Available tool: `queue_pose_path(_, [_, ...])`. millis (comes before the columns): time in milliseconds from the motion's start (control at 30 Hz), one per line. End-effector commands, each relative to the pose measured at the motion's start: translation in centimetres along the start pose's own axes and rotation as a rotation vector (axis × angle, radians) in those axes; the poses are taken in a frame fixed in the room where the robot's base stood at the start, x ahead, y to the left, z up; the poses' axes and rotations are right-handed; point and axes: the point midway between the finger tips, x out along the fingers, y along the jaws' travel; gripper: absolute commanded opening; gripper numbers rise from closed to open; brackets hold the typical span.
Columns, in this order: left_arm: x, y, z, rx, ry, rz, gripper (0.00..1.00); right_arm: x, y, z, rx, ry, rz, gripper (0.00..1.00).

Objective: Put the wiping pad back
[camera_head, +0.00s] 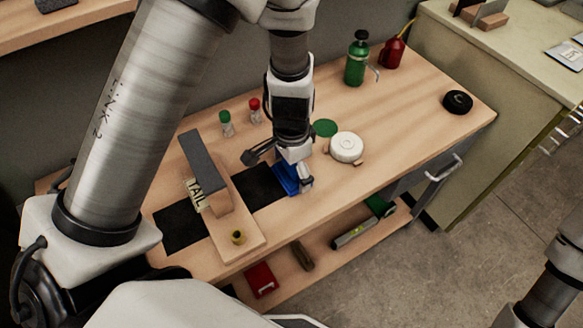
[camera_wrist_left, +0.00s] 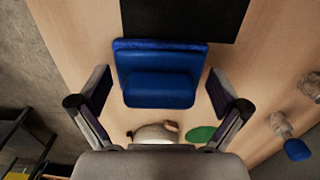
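The wiping pad appears to be the blue block with a raised grip (camera_wrist_left: 160,88). It lies flat on the wooden bench beside a black mat (camera_wrist_left: 185,18), and in the head view it (camera_head: 288,181) is partly hidden by my gripper. My left gripper (camera_head: 283,168) points down over the pad with its fingers spread. In the left wrist view its fingers stand on either side of the pad's grip, with a gap visible on both sides. My right gripper is not in view; only part of my right arm shows at the lower right.
A white round container (camera_head: 347,147) and a green disc (camera_head: 325,128) lie close to the pad. A wooden stand with a grey bar and "TAIL" tag (camera_head: 235,205) is to the left. Two small capped bottles (camera_head: 227,124) and a green bottle (camera_head: 356,62) stand behind. The bench's right side is mostly clear.

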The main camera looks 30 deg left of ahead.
Motion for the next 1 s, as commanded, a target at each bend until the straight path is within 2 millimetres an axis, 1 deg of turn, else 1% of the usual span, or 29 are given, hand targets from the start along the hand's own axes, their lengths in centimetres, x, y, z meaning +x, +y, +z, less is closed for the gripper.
queue_pose_path(233, [-0.1, 0.0, 0.0, 0.000, 0.000, 0.000, 1.00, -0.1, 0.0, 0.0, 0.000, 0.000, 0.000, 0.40])
queue_pose_path(300, [-0.6, 0.0, 0.0, 0.000, 0.000, 0.000, 1.00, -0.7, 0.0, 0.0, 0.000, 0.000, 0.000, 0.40])
queue_pose_path(367, [-1.2, 0.0, -0.1, 0.001, 0.002, 0.000, 1.00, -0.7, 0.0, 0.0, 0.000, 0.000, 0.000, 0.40])
queue_pose_path(467, [-3.4, -0.1, -0.1, 0.000, 0.004, -0.002, 1.00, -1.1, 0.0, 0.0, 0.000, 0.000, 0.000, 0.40])
queue_pose_path(600, [-7.2, -0.1, -0.1, 0.001, 0.006, -0.004, 1.00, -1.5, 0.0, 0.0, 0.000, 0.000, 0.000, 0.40])
queue_pose_path(733, [-10.2, 0.0, -0.1, 0.000, 0.004, -0.002, 1.00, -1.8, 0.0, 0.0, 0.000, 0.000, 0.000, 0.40])
queue_pose_path(800, [-11.3, 0.0, -0.1, 0.000, 0.004, -0.001, 1.00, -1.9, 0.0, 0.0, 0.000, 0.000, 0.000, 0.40])
queue_pose_path(867, [-11.9, 0.0, -0.1, 0.000, 0.002, -0.001, 1.00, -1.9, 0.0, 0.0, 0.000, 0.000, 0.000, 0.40])
queue_pose_path(1000, [-12.4, 0.0, 0.0, 0.000, 0.001, -0.001, 1.00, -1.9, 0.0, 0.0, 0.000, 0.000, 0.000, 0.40])
